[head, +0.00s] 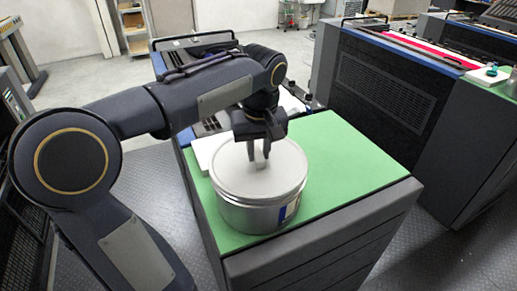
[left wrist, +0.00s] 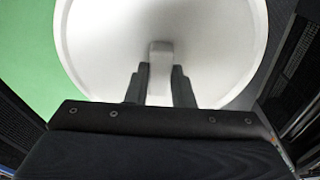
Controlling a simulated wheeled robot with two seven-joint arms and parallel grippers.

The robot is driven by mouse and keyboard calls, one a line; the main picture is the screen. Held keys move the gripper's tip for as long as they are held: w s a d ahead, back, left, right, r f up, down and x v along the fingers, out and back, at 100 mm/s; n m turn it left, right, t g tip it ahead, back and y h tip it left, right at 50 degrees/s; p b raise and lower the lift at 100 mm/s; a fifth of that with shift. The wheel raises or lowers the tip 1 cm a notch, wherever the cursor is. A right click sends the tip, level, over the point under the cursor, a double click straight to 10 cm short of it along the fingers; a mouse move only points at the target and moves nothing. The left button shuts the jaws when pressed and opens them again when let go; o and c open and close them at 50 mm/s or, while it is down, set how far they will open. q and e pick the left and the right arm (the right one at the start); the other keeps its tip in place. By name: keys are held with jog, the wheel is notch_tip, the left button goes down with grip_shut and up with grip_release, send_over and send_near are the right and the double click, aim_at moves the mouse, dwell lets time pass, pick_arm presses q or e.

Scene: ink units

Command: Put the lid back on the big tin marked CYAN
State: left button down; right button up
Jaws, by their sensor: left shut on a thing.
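The big silver tin (head: 262,216) stands upright on the green top of a cabinet. A strip of its label with blue shows at its right side, and I cannot read the word on it. The round pale lid (head: 232,178) is level over the tin's mouth; I cannot tell whether it is fully seated. My left gripper (head: 259,158) points down from above, shut on the lid's upright grip. In the left wrist view the pale grip (left wrist: 160,60) is between the two dark fingers, with the white lid (left wrist: 95,40) filling the middle. My right gripper is not in view.
The green mat (head: 345,160) is clear to the right of the tin. A white object (head: 203,150) lies close behind the tin at left. A dark press unit (head: 385,90) stands across the aisle, with a small teal-topped item (head: 491,71) on it.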

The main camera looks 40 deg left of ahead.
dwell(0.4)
pick_arm(q)
jog(key=c, duration=0.7)
grip_release()
jog(key=shift+r+p, duration=3.3)
jog(key=shift+r, duration=0.2)
jog(key=shift+c, duration=0.5)
grip_shut()
jog(key=shift+f, duration=0.25)
